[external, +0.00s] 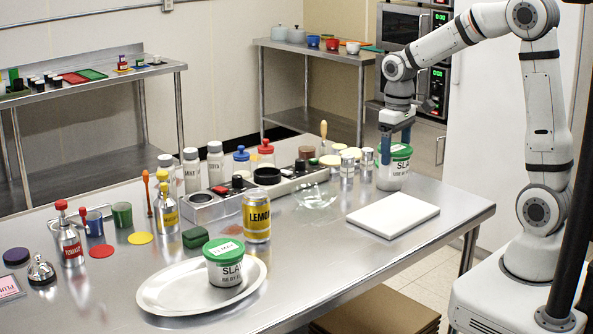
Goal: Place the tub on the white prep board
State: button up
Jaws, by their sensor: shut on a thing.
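A white tub with a green lid and black "SLA" lettering (392,179) is at the far right of the steel table, behind the white prep board. My gripper (394,150) points down and is shut on this tub at its lid and upper wall. I cannot tell whether the tub's base touches the table. The white prep board (392,215) lies flat and bare near the table's right front edge. A second similar tub (225,270), with a label on its green lid, stands on the oval platter (165,297) at the front.
A yellow lemon can (257,222) stands behind the platter. A long condiment rack (235,202), a clear glass bowl (317,194) and small shakers (347,170) stand left of the held tub. The table around the board's right side is clear.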

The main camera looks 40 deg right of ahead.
jog(key=shift+s+d, duration=0.15)
jog(key=shift+d, duration=0.35)
notch_tip(320, 180, down, 10)
jog(key=shift+r+p, duration=0.1)
jog(key=shift+p, duration=0.25)
jog(key=shift+f, duration=0.25)
jog(key=o, duration=1.1)
jog(key=shift+r, duration=0.15)
